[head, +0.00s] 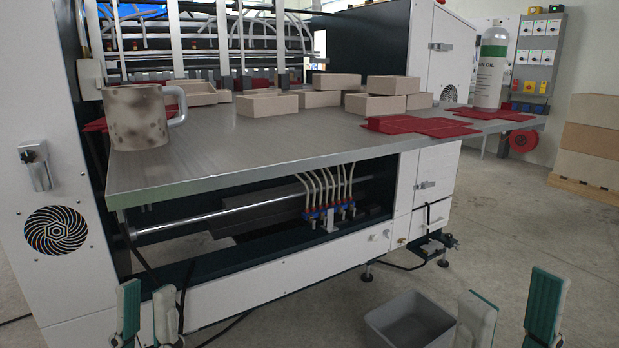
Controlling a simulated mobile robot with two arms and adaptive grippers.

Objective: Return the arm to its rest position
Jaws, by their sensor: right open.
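My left gripper (147,312) is at the bottom left, below and in front of the table. Its two fingertips stand apart with nothing seen between them. My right gripper (510,312) is at the bottom right, over the floor. Its fingers are wide apart and empty. Both grippers are cut off by the bottom edge, so the arms behind them are hidden. Neither gripper touches the table or anything on it.
The metal table (250,150) carries a spotted mug (137,118), several cardboard boxes (266,104), red flat blanks (421,126) and an oil bottle (491,68). A grey bin (408,320) stands on the floor left of my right gripper.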

